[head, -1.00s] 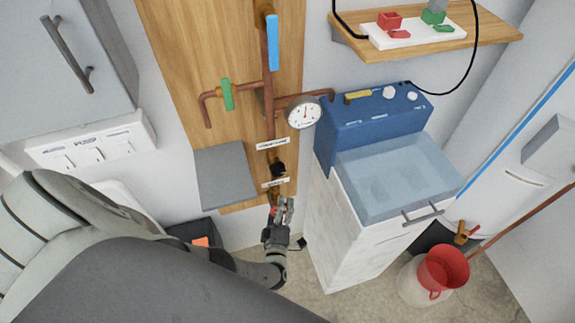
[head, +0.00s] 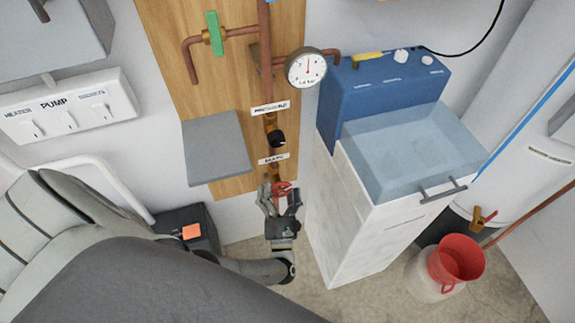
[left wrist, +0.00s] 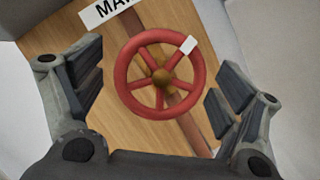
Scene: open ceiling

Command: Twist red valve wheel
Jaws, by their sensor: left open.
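The red valve wheel (left wrist: 126,92) is a spoked ring with a brass hub and a white mark on its upper right rim, in the left wrist view. It also shows small in the head view (head: 283,187), low on the wooden board and partly hidden by my left gripper. My left gripper (head: 279,197) is open, and its fingers (left wrist: 155,90) stand apart on either side of the wheel in the wrist view. My right gripper is not in view.
A copper pipe (head: 265,55) with a green handle (head: 214,34), gauge (head: 306,68) and black knob (head: 277,138) runs up the board (head: 165,45). A grey panel (head: 216,150) is left. A white cabinet (head: 330,225) with a blue unit (head: 380,95) stands close right of my gripper.

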